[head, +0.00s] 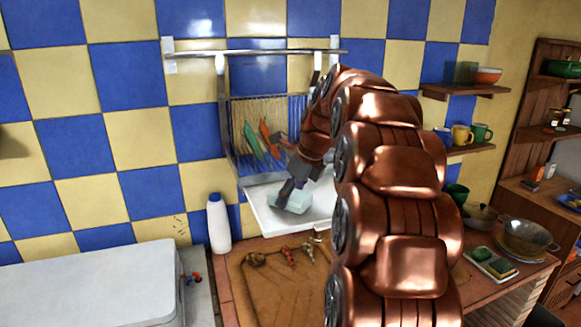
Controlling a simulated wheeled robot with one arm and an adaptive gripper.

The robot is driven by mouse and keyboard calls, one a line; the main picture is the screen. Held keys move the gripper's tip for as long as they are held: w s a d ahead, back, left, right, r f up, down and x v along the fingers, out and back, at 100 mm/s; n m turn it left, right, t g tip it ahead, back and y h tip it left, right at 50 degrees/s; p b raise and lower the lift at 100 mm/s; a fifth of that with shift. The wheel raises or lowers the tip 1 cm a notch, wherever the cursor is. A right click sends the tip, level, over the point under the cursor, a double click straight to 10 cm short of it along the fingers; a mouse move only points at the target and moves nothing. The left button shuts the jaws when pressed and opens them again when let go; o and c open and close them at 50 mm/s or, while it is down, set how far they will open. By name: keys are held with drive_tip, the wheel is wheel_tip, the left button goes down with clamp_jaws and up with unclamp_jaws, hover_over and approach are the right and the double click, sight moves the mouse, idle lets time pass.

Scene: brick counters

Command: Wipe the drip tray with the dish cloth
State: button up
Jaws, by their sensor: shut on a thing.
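The drip tray (318,222) is a white, shallow tray below the wire dish rack, against the tiled wall. My gripper (283,203) reaches down over the tray's left part and is shut on a pale green-white dish cloth (294,202). The cloth lies at the tray's surface; I cannot tell how firmly it touches. My copper arm hides the tray's right side.
A dish rack (240,135) with coloured items stands behind the tray. A white bottle (218,222) stands left of it. A wooden board (270,275) with small items lies in front. Pans (526,238) and a small tray with green pieces (492,262) are at right.

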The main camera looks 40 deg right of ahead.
drive_tip(key=shift+r, duration=3.65)
